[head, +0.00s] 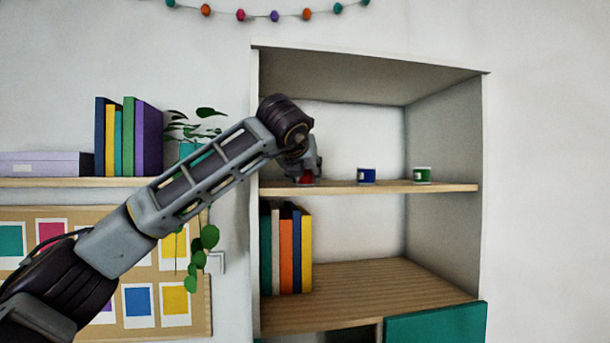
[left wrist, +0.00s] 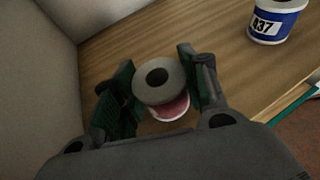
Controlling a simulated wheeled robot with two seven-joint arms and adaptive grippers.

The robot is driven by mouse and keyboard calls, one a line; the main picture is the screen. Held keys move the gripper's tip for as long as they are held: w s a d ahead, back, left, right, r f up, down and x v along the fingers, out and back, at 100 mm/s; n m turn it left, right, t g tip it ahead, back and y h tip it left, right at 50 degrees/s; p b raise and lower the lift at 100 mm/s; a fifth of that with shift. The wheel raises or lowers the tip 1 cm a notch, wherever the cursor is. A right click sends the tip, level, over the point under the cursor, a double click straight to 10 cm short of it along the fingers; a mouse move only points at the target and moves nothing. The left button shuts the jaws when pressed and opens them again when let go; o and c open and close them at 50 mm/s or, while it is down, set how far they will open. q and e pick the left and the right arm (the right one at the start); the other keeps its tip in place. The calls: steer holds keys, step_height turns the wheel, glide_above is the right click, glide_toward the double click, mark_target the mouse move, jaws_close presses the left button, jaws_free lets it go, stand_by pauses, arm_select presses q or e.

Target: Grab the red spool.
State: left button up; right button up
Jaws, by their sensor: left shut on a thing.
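The red spool (head: 306,179) is at the left end of the upper shelf in the head view, partly hidden by my left gripper (head: 305,170). In the left wrist view the red spool (left wrist: 170,109) shows a grey top with a dark hole, and red below it. My left gripper (left wrist: 160,92) has one finger on each side of the spool and is shut on it. The spool looks upright, at or very near the shelf board; I cannot tell whether it touches. My right gripper is not in view.
A blue spool (head: 366,176) and a green spool (head: 422,175) stand farther right on the upper shelf (head: 390,188). The shelf's left side wall (left wrist: 40,80) is close to my left gripper. Books (head: 290,250) stand on the shelf below. A plant (head: 195,125) is left of the unit.

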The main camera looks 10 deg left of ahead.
arm_select(q)
steer(key=shift+r, duration=0.2)
step_height(320, 180, up, 10)
steer(key=shift+f, duration=0.15)
stand_by(0.6)
